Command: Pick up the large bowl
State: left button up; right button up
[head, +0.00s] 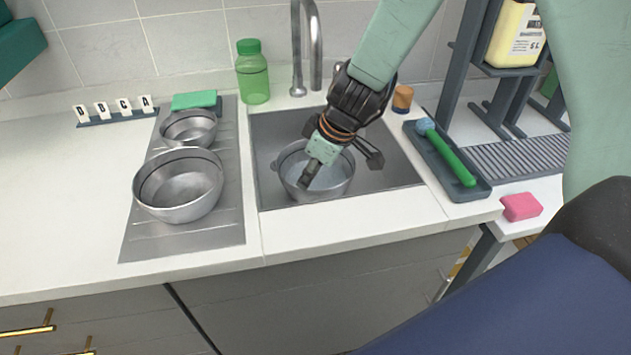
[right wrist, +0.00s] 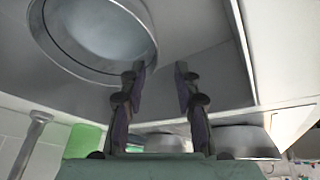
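Three steel bowls show. The largest-looking bowl (head: 163,202) stands on the ribbed drainboard left of the sink, with a smaller bowl (head: 185,135) behind it. A third bowl (head: 295,180) with a small side lug sits in the sink; it also shows in the right wrist view (right wrist: 95,28). My right gripper (head: 341,166) is open and empty over the sink bowl. One finger overlaps the bowl's inside in the head view, the other lies right of its rim. I cannot tell whether either finger touches. My left gripper is not in view.
A tap (head: 297,62) and green bottle (head: 253,78) stand behind the sink. A cork-coloured jar (head: 402,98) and tray (head: 475,186) with a green-handled brush (head: 452,160) lie right. A pink sponge (head: 521,207) sits at the right edge.

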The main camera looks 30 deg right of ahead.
aim_at(297, 191)
jog(key=x, duration=0.2)
jog(key=b+x, duration=0.1)
jog(key=x, duration=0.1)
jog(key=b+x, duration=0.1)
jog(key=x, duration=0.1)
jog(key=shift+w+f, duration=0.15)
jog(key=shift+w, duration=0.25)
jog(key=shift+w+f+b, duration=0.2)
jog(key=shift+f+b, duration=0.25)
jog(key=shift+c, duration=0.3)
grip_shut()
